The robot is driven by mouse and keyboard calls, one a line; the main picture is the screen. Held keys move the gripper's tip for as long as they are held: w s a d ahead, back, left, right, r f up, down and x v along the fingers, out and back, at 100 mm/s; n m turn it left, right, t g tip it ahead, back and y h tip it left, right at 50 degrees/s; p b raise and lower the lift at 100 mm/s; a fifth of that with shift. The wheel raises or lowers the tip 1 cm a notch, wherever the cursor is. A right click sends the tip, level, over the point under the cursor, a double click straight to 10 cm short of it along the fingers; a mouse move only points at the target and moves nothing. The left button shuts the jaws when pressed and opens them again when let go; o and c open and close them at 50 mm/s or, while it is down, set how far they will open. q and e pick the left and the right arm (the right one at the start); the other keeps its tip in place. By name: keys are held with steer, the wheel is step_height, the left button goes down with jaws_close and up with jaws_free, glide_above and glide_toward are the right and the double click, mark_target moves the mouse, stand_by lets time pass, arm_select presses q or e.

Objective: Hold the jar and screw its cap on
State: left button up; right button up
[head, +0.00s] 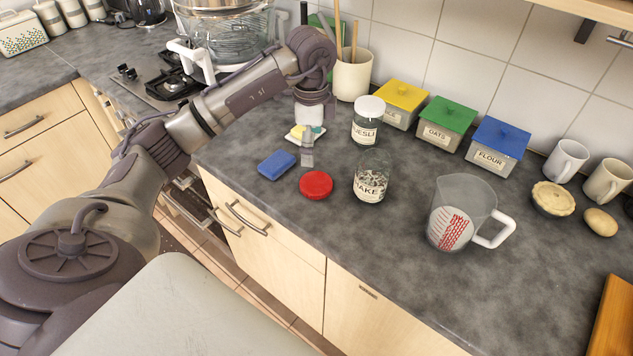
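An open glass jar (371,178) with a partly readable label ending in "AKE" stands upright on the counter, with no cap on it. A red cap (316,185) lies flat on the counter to the left of the jar, apart from it. My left gripper (307,161) points down above the counter, just behind the red cap and left of the jar. Its fingers look narrow from this side, and I cannot tell whether they are open or shut. It touches neither the jar nor the cap as far as I see. My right gripper is not in view.
A muesli jar (367,122) with a white lid stands behind the open jar. A blue sponge (276,164) lies left of the cap. A measuring jug (462,212) stands to the right. Canisters (436,131) line the wall.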

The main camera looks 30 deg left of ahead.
arm_select(q)
glide_above(314, 183)
steer(key=f, duration=0.5)
steer(key=shift+a+f+p, duration=0.25)
steer(key=shift+f+p, duration=0.1)
steer(key=shift+p, duration=0.05)
steer(key=shift+f, duration=0.15)
step_height(314, 183, down, 4)
steer(key=shift+d+f+p, duration=0.15)
steer(key=shift+f+p, duration=0.05)
steer(key=shift+p, duration=0.9)
steer(key=shift+w+f, duration=0.1)
steer(key=shift+f, duration=0.2)
steer(key=shift+c, duration=0.2)
steer(key=c, duration=0.6)
